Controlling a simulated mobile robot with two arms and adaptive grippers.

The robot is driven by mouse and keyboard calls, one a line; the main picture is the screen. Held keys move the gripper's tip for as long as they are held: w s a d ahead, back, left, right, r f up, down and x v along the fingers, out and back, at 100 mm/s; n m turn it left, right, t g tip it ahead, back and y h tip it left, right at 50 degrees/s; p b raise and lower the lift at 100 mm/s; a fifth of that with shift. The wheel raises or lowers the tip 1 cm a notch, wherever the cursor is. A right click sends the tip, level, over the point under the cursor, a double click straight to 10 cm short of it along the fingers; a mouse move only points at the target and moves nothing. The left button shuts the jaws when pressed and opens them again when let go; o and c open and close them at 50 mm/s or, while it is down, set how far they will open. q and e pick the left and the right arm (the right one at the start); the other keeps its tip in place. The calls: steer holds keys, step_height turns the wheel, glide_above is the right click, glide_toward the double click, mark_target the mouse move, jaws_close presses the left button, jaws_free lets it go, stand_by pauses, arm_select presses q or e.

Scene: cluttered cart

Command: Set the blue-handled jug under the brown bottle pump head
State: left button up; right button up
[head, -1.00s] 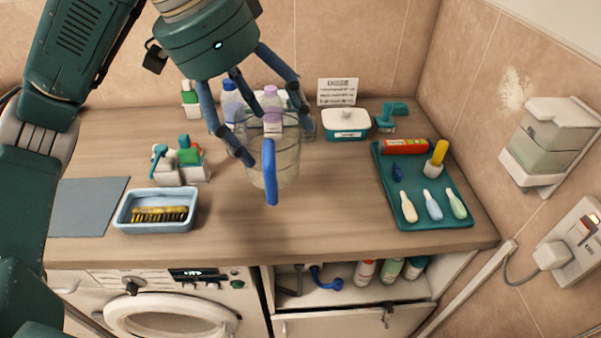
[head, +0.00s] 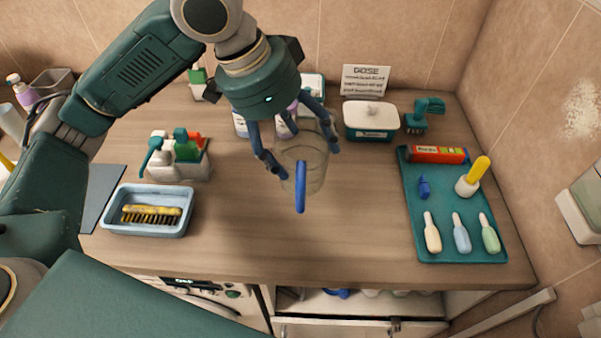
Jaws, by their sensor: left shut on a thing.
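The jug (head: 316,172) is clear, with a blue handle (head: 300,188) turned toward me, over the middle of the counter. My left gripper (head: 306,154) reaches down from above with its fingers around the jug's upper part, shut on it. The jug looks upright; I cannot tell if its base touches the counter. I cannot make out a brown bottle with a pump head; the gripper and jug cover part of the counter's back. My right gripper is not in view.
A white tub with a teal base (head: 371,122) and a teal tool (head: 421,116) stand behind right. A teal tray (head: 470,252) lies right, a blue bin with a brush (head: 190,215) left, a bottle caddy (head: 192,168) behind it. The front middle is clear.

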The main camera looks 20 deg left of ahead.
arm_select(q)
step_height(320, 180, down, 3)
steer(key=shift+f, duration=0.45)
step_height(320, 180, down, 4)
steer(key=shift+r, duration=0.25)
steer(key=shift+f, duration=0.2)
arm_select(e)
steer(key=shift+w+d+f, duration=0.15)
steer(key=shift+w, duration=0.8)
arm_select(q)
steer(key=o, duration=1.4)
steer(key=shift+o, duration=0.8)
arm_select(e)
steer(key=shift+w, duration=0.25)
